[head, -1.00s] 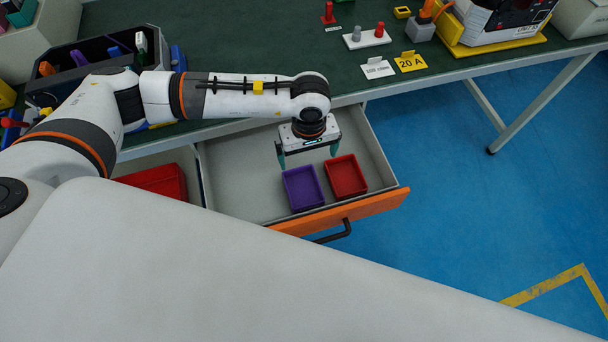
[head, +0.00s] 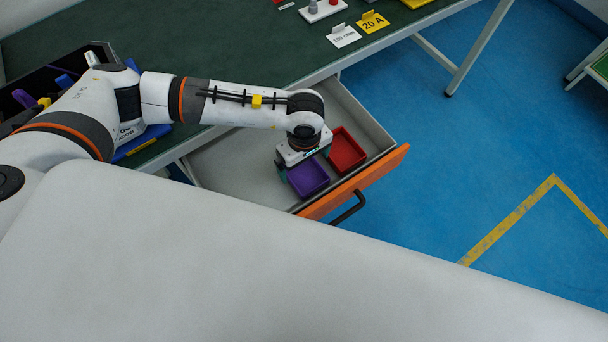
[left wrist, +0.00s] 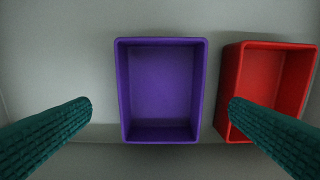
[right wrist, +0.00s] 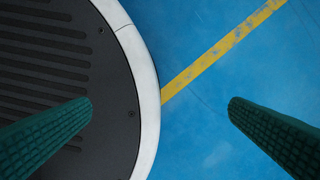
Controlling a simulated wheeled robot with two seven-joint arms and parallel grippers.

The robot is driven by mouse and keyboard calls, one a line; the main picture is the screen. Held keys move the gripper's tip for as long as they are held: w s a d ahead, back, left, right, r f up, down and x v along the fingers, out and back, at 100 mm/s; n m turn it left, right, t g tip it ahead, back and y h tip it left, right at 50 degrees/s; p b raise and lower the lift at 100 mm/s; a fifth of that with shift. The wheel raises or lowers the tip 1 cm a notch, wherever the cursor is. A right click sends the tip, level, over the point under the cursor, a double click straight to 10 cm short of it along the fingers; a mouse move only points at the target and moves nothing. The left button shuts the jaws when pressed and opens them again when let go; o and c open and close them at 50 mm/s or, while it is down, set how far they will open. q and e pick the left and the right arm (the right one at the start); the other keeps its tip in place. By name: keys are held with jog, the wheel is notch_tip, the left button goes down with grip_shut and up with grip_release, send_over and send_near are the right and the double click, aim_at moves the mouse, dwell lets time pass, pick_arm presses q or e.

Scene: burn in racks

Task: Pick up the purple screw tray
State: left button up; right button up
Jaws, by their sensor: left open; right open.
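The purple screw tray (head: 308,178) is an open, empty rectangular tray inside the open drawer. In the left wrist view the purple tray (left wrist: 160,90) lies between the fingertips, with the fingers apart from its walls. My left gripper (head: 304,163) is open above the drawer, over the purple tray's far side; its fingers (left wrist: 160,107) also frame the left wrist view. My right gripper (right wrist: 160,107) is open and empty, over the blue floor and my own base. It does not show in the head view.
A red tray (head: 346,150) sits close to the right of the purple one; in the left wrist view the left gripper's right finger overlaps the red tray (left wrist: 285,65). The drawer has an orange front (head: 375,178) with a dark handle. The green-topped workbench (head: 230,45) stands above the drawer.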

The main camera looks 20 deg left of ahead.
aim_at(304, 175)
pick_arm(q)
notch_tip(304, 175, down, 4)
jog(key=shift+f+b, duration=0.25)
jog(key=shift+b, duration=0.9)
jog(key=shift+w+a+f, duration=0.1)
jog(key=shift+f, duration=0.35)
pick_arm(e)
jog(key=f, duration=0.1)
jog(key=a+f, duration=0.1)
jog(key=f, duration=0.1)
jog(key=shift+s+a, duration=0.3)
jog(key=shift+s, duration=0.1)
pick_arm(q)
jog(key=shift+r, duration=0.1)
pick_arm(e)
jog(key=shift+d, duration=0.1)
pick_arm(q)
jog(key=c, duration=1.1)
pick_arm(e)
jog(key=shift+d+r, duration=0.1)
jog(key=shift+d, duration=0.25)
